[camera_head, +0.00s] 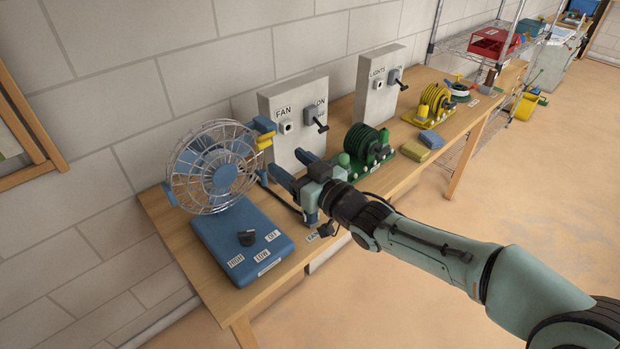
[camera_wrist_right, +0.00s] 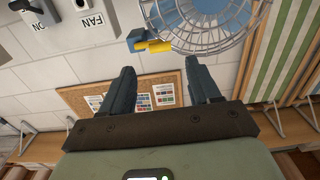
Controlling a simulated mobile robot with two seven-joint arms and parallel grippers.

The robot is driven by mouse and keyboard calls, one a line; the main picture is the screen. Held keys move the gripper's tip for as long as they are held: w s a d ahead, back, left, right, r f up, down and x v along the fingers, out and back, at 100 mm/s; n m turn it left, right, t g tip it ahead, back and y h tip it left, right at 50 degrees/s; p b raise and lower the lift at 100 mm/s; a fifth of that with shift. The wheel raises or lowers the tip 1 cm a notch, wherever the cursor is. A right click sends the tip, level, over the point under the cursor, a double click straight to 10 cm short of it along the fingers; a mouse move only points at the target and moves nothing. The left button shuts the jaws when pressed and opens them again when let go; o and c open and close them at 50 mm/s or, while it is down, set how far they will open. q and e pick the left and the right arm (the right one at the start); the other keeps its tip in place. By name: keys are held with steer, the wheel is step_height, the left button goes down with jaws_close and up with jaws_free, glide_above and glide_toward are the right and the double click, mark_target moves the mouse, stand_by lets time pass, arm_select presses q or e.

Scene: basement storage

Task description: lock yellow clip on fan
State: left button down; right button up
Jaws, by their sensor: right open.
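The blue fan (camera_head: 222,172) with a wire cage stands on a blue base (camera_head: 243,240) at the near end of the bench. The yellow clip (camera_head: 265,141) sits at the upper right rim of the cage, beside a blue block (camera_head: 264,125). My right gripper (camera_head: 289,167) is open and empty, just right of the cage and below the clip. In the right wrist view, the yellow clip (camera_wrist_right: 158,47) lies beyond and between the open fingers (camera_wrist_right: 163,76), apart from them, near the cage (camera_wrist_right: 205,22). I cannot tell how the clip is fastened. My left gripper is out of view.
Behind my right gripper stands the FAN switch box (camera_head: 294,112); the LIGHTS box (camera_head: 378,85) is farther along. A green cable reel (camera_head: 366,145) is close to my gripper's right. The wall is behind the bench.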

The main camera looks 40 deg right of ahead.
steer(key=s, duration=0.6)
steer(key=shift+s+d, duration=0.15)
steer(key=shift+d, duration=0.05)
